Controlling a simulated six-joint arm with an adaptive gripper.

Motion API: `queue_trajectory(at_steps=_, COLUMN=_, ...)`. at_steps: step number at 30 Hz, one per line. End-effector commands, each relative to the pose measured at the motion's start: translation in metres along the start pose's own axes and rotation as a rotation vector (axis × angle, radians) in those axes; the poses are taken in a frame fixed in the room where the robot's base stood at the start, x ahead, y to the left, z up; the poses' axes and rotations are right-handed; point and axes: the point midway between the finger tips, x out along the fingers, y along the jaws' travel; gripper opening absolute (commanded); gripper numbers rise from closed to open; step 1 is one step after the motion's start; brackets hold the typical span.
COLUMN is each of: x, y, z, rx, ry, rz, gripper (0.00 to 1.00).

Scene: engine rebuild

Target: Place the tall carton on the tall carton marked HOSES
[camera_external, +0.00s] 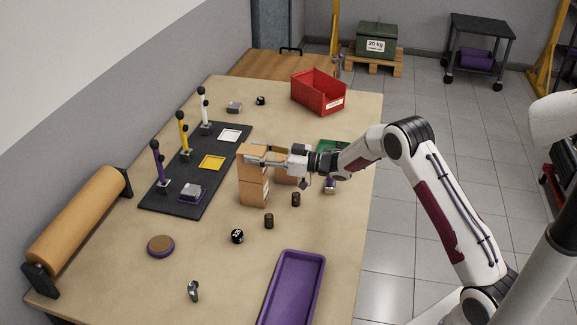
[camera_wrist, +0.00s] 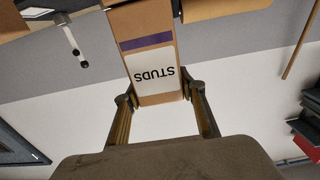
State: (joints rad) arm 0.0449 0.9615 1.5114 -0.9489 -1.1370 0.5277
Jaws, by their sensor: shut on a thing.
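My gripper (camera_external: 256,160) is shut on a tall brown carton (camera_external: 252,169). In the wrist view this carton (camera_wrist: 144,30) has a purple band and a white label reading STUDS, and it sits between my two fingers (camera_wrist: 160,98). In the outside view it is upright directly above another brown carton (camera_external: 254,193), with little or no gap; I cannot tell whether they touch. The lower carton's marking cannot be read. A further brown carton (camera_external: 287,177) stands just to the right, partly hidden by my gripper. No HOSES label is legible.
Small dark cylinders (camera_external: 269,221) and a black ball-like item (camera_external: 237,236) stand in front of the cartons. A black board with coloured posts (camera_external: 222,145) lies left. A purple tray (camera_external: 294,285) is at the front, a red bin (camera_external: 318,92) at the back.

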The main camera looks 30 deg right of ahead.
Motion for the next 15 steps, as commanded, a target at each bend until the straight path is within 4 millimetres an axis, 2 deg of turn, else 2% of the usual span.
queue_trajectory(at_steps=2, x=0.0001, y=0.0001, z=0.0011, rx=0.0, ry=0.001, rz=0.0, gripper=0.11)
queue_trajectory(at_steps=3, x=0.0, y=0.0, z=0.0023, rx=0.0, ry=0.0, rz=0.0, gripper=0.45)
queue_trajectory(at_steps=5, x=0.0, y=0.0, z=0.0021, rx=0.0, ry=0.0, rz=0.0, gripper=0.57)
queue_trajectory(at_steps=15, x=0.0, y=0.0, z=0.0016, rx=0.0, ry=0.0, rz=0.0, gripper=0.57)
